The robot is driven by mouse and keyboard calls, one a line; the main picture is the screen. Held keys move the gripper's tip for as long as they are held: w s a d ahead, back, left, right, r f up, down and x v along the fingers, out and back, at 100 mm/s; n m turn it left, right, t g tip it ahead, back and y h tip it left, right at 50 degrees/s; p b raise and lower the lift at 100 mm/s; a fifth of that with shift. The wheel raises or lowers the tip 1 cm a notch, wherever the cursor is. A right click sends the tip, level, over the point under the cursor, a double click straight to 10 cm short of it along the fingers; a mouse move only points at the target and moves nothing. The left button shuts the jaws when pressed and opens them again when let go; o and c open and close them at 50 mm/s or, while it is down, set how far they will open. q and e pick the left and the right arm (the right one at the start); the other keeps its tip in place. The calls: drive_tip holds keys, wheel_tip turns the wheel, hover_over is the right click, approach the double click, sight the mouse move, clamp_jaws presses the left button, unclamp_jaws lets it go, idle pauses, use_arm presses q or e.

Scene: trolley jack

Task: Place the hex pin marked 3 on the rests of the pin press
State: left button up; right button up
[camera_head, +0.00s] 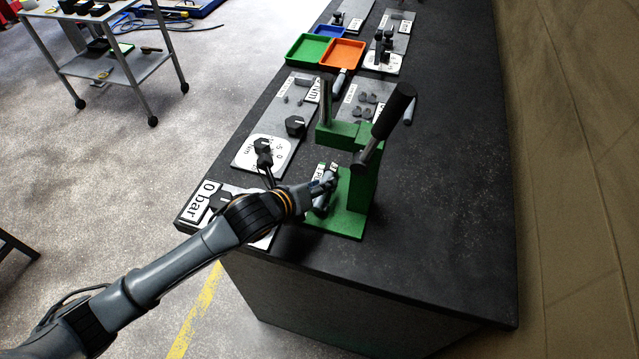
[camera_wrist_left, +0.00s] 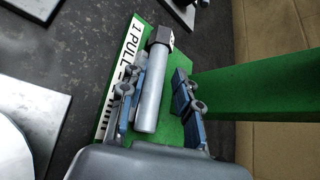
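The pin press (camera_head: 362,185) is green, with a flat base (camera_head: 345,226), a column and a black-gripped lever (camera_head: 388,120). A grey hex pin (camera_wrist_left: 150,95) with a dark hex head lies over the press base in the left wrist view; its number is not readable. My left gripper (camera_head: 325,185) is at the press base; in the left wrist view its fingers (camera_wrist_left: 156,100) stand either side of the pin. The left finger is close to the pin and a gap shows on the right, so it is open. The rests are hard to make out. My right gripper is not in view.
A label reading "1 PULL" (camera_wrist_left: 118,80) runs along the base edge. The green column (camera_wrist_left: 250,95) stands close right of the gripper. A grey cylinder (camera_wrist_left: 180,10) lies beyond the pin. Gauge plates, an orange tray (camera_head: 342,54) and a green tray (camera_head: 307,49) are farther back.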

use_arm(q)
drive_tip(key=shift+o, duration=0.2)
drive_tip(key=shift+r, duration=0.1)
drive_tip(key=shift+r, duration=0.25)
drive_tip(key=b+v, duration=0.1)
drive_tip(key=v, duration=1.1)
drive_tip(key=shift+r, duration=0.3)
